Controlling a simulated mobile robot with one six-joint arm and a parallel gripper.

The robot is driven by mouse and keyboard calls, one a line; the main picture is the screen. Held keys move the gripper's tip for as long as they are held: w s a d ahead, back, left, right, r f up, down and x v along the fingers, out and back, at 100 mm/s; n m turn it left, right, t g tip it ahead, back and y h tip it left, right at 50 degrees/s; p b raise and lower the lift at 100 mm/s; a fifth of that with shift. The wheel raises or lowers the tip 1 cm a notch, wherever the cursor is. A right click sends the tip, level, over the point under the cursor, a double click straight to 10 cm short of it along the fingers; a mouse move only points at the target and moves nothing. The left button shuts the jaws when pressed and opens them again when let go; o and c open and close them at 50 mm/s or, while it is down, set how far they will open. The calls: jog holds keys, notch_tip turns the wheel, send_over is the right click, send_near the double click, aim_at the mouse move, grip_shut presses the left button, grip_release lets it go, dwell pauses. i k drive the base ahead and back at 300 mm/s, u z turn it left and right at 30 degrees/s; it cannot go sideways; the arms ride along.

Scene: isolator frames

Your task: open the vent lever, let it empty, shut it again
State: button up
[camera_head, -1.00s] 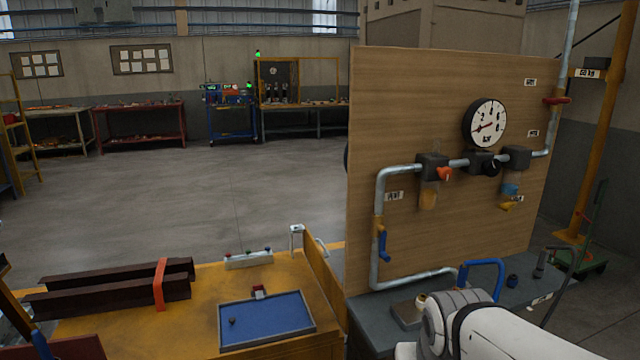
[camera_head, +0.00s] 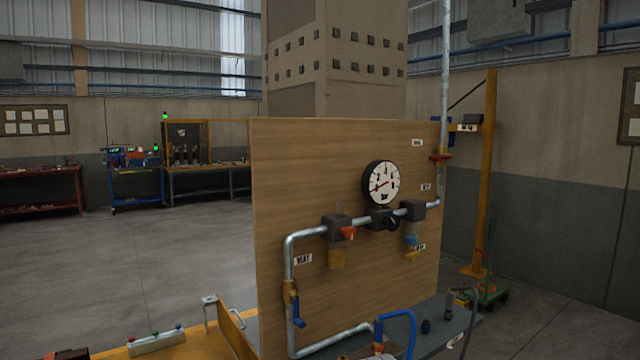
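The vent lever (camera_head: 298,314) is blue and hangs down from a brass valve (camera_head: 290,290) on the left vertical run of the pipe, roughly in line with it. A small label (camera_head: 303,259), which seems to read VENT, is just above and to its right. The round pressure gauge (camera_head: 381,184) is higher on the wooden board (camera_head: 300,180); its red needle points to the lower left, near the low end of the scale. My gripper is not in view, so its place relative to the lever cannot be seen.
Other fittings on the board are a red knob (camera_head: 347,233), a black knob (camera_head: 392,223), a yellow lever (camera_head: 411,256) and a red handle (camera_head: 440,157) at upper right. Open floor (camera_head: 150,260) is at left.

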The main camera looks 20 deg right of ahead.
aim_at(295, 296)
jog(key=u, duration=1.4)
jog(key=k, duration=1.2)
jog(key=z, duration=1.3)
jog(key=i, duration=1)
